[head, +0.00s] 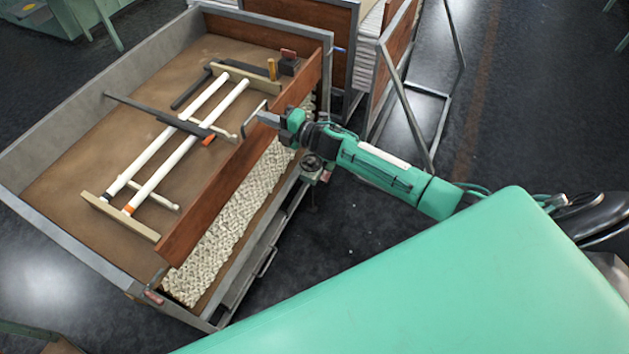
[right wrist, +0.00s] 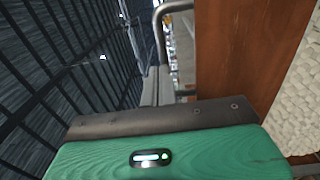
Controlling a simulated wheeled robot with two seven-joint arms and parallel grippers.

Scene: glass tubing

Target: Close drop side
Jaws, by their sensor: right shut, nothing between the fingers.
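The drop side, a long brown wooden panel (head: 228,176), runs along the right edge of the grey-framed cart (head: 58,137). It looks raised on edge; I cannot tell its exact tilt or whether it is latched. My right gripper (head: 264,119) reaches over the panel's upper part from the right, its tips toward the tray side. It is shut and holds nothing. In the right wrist view the panel (right wrist: 245,55) stands close beside the gripper; contact is unclear. My left gripper is out of view.
Two white glass tubes (head: 176,148) lie on wooden supports in the cart, with dark tools around them. A pale woven strip (head: 232,221) lies outside the panel. Another wood-sided cart (head: 395,45) stands behind. Dark floor (head: 350,235) is open at right.

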